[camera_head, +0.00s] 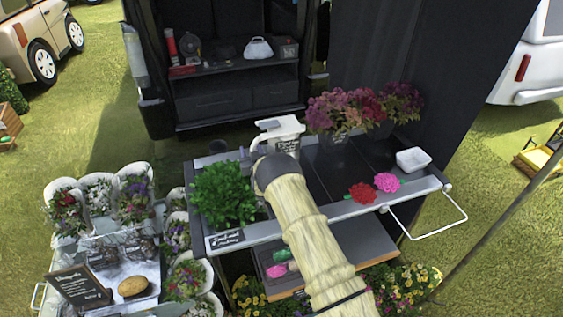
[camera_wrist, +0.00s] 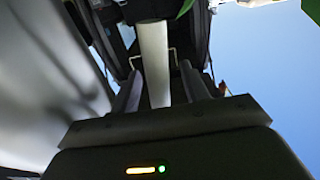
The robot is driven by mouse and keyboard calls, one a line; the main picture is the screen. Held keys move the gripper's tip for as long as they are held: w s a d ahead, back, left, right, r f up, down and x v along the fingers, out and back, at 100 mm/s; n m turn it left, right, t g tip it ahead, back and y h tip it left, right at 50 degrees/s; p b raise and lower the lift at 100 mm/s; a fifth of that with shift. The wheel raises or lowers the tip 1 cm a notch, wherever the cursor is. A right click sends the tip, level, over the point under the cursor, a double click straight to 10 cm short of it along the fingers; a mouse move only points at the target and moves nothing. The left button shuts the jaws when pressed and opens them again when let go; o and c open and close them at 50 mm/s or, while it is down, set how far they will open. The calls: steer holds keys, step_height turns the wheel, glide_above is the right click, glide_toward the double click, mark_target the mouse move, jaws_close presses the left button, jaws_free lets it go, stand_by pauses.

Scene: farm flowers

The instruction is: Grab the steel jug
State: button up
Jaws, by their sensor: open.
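A pale grey-white jug-like vessel (camera_head: 284,128), which I take for the steel jug, stands at the back edge of the dark cart top, left of the flower pots. My arm reaches over the cart, and its dark wrist hides the vessel's lower front. In the wrist view my gripper (camera_wrist: 161,72) is open, with one finger on each side of a pale upright bar (camera_wrist: 154,50). The bar looks like the jug's handle, but I cannot tell for certain. No contact with either finger is clear.
A leafy green plant (camera_head: 224,194) stands close left of my wrist. Pink and purple potted flowers (camera_head: 345,108) stand right of the vessel. A red flower (camera_head: 362,192), a pink flower (camera_head: 387,182) and a white bowl (camera_head: 413,159) lie on the cart's right. A dark van stands behind.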

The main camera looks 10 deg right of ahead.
stand_by(0.3)
jaws_close()
stand_by(1.2)
steer(key=shift+w+r, duration=0.2)
steer(key=shift+r, duration=0.1)
